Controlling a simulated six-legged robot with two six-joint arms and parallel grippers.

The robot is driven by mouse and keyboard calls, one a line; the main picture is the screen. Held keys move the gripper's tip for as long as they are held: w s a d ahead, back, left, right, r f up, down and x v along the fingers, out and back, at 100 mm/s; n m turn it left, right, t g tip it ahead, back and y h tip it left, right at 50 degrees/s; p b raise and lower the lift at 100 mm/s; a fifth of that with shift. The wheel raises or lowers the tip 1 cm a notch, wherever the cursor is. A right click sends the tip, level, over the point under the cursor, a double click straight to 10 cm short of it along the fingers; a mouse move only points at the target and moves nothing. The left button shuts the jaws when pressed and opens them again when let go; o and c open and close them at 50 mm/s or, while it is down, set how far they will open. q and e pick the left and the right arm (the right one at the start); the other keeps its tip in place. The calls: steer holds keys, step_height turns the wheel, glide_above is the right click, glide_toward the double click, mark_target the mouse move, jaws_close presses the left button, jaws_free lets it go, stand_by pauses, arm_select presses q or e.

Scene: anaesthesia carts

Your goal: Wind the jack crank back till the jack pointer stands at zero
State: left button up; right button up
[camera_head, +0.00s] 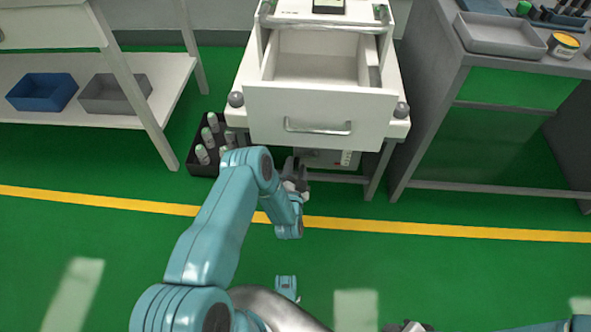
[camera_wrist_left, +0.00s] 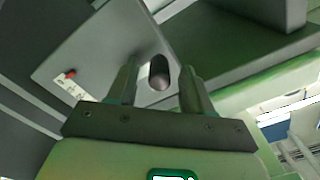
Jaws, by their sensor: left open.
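The jack's grey panel (camera_head: 325,158) sits low under the cart's open drawer and is partly hidden by my left gripper (camera_head: 293,172). In the left wrist view, the panel (camera_wrist_left: 100,60) carries a pale scale strip (camera_wrist_left: 70,87) with a red pointer (camera_wrist_left: 70,73) near one end; its markings are too small to read. A dark rounded crank knob (camera_wrist_left: 159,72) stands between the two fingers of my open left gripper (camera_wrist_left: 161,80), with gaps on both sides. The rest of the crank is hidden. Only a bit of my right gripper (camera_head: 408,327) shows at the bottom edge.
The white cart's drawer (camera_head: 318,118) stands pulled out above my left gripper. A black crate (camera_head: 200,168) with several grey bottles is on the floor to its left. A grey bench (camera_head: 440,90) stands at the right, a white shelf (camera_head: 150,68) at the left. The green floor in front is clear.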

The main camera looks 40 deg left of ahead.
arm_select(q)
steer(key=p+v, duration=1.4)
steer(key=v, duration=0.2)
steer(key=shift+s+p, duration=0.2)
steer(key=shift+p, duration=0.1)
